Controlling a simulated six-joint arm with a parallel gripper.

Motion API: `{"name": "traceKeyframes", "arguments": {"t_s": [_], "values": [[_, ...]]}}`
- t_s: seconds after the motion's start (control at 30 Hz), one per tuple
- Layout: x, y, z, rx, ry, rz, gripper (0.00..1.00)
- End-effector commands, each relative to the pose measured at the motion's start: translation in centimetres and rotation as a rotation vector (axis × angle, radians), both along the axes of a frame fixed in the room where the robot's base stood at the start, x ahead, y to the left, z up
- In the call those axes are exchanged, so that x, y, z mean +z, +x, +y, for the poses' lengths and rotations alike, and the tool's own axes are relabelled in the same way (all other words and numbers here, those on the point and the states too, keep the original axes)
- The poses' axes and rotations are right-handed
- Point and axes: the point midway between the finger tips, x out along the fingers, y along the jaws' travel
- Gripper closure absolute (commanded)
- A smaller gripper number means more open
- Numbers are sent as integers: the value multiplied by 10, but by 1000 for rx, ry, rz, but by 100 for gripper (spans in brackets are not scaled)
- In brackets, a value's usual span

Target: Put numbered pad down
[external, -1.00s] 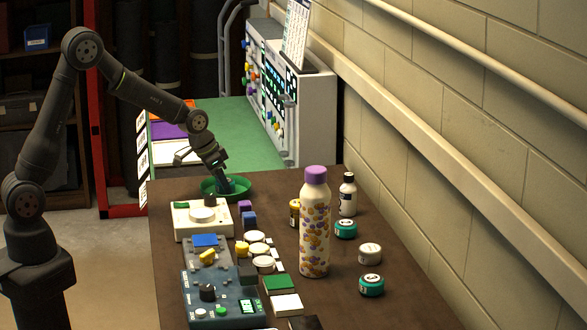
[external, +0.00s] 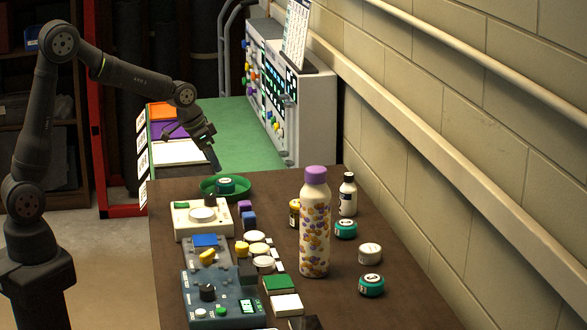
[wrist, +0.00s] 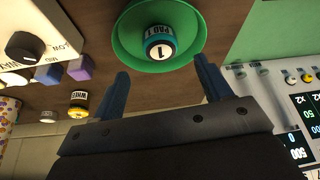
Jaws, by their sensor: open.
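In the external view the pad (external: 225,186) rests in the green bowl (external: 241,191) at the far left of the brown table. My gripper (external: 214,168) is open and empty, raised just above and beyond the bowl. In the wrist view my gripper's (wrist: 160,85) two blue fingers are spread wide, with the pad visible between and beyond them.
A cream box with a knob (external: 201,217) stands just in front of the bowl. A tall patterned bottle (external: 315,225) and several small jars stand to the right. A green surface (external: 235,130) with coloured trays and a grey instrument panel (external: 300,105) lie behind.

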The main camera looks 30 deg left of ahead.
Motion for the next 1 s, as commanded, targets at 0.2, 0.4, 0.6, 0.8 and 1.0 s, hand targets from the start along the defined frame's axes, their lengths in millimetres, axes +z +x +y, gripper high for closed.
{"name": "traceKeyframes", "arguments": {"t_s": [0.2, 0.4, 0.6, 0.8, 1.0], "values": [[28, -9, 7, 1, -1, -1, 29], [36, -12, 9, 1, 0, 1, 29], [36, -12, 9, 1, 0, 1, 29], [30, -11, 7, 1, 0, 2, 29], [3, -2, 1, 0, 3, 5, 29]]}}
